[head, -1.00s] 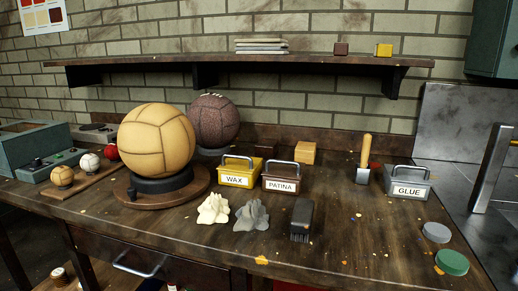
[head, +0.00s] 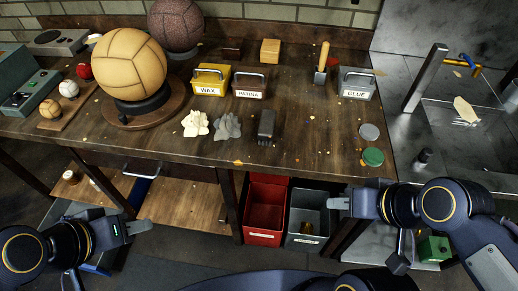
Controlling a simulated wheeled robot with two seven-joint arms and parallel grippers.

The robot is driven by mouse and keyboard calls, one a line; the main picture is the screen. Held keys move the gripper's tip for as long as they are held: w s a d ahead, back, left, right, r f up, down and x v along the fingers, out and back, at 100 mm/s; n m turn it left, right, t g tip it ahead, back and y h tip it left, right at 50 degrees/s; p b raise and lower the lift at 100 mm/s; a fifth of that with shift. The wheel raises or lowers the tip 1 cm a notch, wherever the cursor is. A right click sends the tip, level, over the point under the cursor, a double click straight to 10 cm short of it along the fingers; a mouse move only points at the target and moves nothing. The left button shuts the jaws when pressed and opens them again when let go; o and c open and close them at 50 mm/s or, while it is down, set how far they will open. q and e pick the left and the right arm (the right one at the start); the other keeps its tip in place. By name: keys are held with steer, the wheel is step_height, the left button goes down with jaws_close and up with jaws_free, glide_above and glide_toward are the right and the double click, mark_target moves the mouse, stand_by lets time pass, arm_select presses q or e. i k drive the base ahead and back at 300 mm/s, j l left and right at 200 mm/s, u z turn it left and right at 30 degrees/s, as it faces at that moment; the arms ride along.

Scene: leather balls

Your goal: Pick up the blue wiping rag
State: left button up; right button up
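No item is clearly a blue wiping rag. A dark blue strip (head: 141,192) shows below the drawer handle at the left of the bench; I cannot tell if it is cloth. Two crumpled cloths lie on the bench top, a cream one (head: 196,123) and a grey one (head: 228,126). My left gripper (head: 140,227) is low at the left, in front of the bench, apart from the blue strip. My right gripper (head: 338,203) is in front of the bench, right of the grey bin. Neither visibly holds anything; their finger gaps are unclear.
The bench (head: 310,105) carries a tan ball on a stand (head: 133,65), a yellow wax box (head: 210,80), a patina box (head: 249,88), a glue box (head: 356,85), a dark brush (head: 266,124) and a green lid (head: 373,156). Red (head: 265,212) and grey (head: 307,215) bins stand below.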

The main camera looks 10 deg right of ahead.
mark_target(66, 220)
steer(key=u, duration=1.85)
steer(key=i+j+u, duration=1.2)
steer(key=i, duration=0.9)
steer(key=i+j+z, duration=0.1)
steer(key=i, duration=0.55)
steer(key=i+l+z, duration=0.15)
steer(key=i+z, duration=0.7)
steer(key=i+j+z, duration=0.1)
steer(key=i+z, duration=0.3)
steer(key=i+j+z, duration=0.25)
steer(key=z, duration=0.2)
steer(key=i+z, duration=0.25)
steer(key=z, duration=0.25)
steer(key=i+z, duration=0.3)
steer(key=z, duration=0.2)
steer(key=i+j+z, duration=0.1)
steer(key=i+z, duration=0.15)
steer(key=z, duration=0.25)
steer(key=i+j+z, duration=0.2)
steer(key=z, duration=0.3)
steer(key=i+j+z, duration=0.2)
steer(key=j+z, duration=0.25)
steer(key=l, duration=0.15)
